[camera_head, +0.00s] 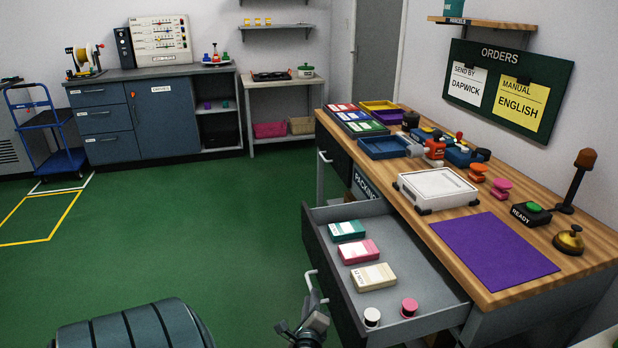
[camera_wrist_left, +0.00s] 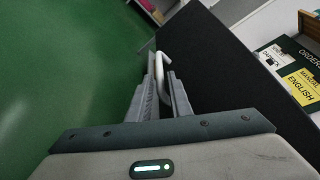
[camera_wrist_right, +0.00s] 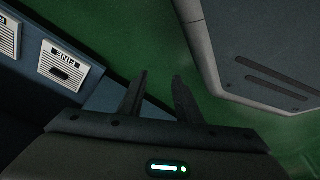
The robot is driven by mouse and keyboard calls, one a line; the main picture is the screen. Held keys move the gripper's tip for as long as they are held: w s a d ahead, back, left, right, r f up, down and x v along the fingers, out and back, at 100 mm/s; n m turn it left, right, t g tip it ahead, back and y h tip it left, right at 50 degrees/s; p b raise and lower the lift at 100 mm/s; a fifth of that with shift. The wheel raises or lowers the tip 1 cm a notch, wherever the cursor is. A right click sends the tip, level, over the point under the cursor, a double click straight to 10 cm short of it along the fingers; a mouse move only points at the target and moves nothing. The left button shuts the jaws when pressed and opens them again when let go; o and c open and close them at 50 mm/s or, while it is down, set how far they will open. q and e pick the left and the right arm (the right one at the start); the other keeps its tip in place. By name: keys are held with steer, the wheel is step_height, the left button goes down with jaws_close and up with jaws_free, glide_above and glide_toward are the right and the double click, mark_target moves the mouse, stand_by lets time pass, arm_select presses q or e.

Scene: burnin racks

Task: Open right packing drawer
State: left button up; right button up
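The right packing drawer (camera_head: 345,307) is pulled out from the wooden-topped packing bench, with its inside showing. It holds a green box (camera_head: 347,230), a pink box (camera_head: 358,251), a cream box (camera_head: 373,277), and a white and a pink round item. My left gripper (camera_head: 312,312) is at the drawer's front. In the left wrist view its fingers (camera_wrist_left: 162,85) are on either side of the pale drawer handle (camera_wrist_left: 158,66), closed on it. My right gripper (camera_wrist_right: 158,88) has its fingers apart with nothing between them; it is not seen in the head view.
The other packing drawer (camera_head: 335,164) is shut. The bench top (camera_head: 500,291) carries a white tray (camera_head: 437,189), a purple mat (camera_head: 493,250), a READY button (camera_head: 531,213) and a bell (camera_head: 569,241). Open green floor (camera_head: 210,220) lies left of the drawer.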

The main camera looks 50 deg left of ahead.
arm_select(q)
steer(key=v, duration=1.2)
steer(key=shift+b, duration=0.3)
arm_select(e)
steer(key=shift+a+r, duration=0.1)
steer(key=shift+r, duration=0.3)
arm_select(q)
steer(key=shift+d, duration=0.1)
arm_select(e)
steer(key=shift+f, duration=0.1)
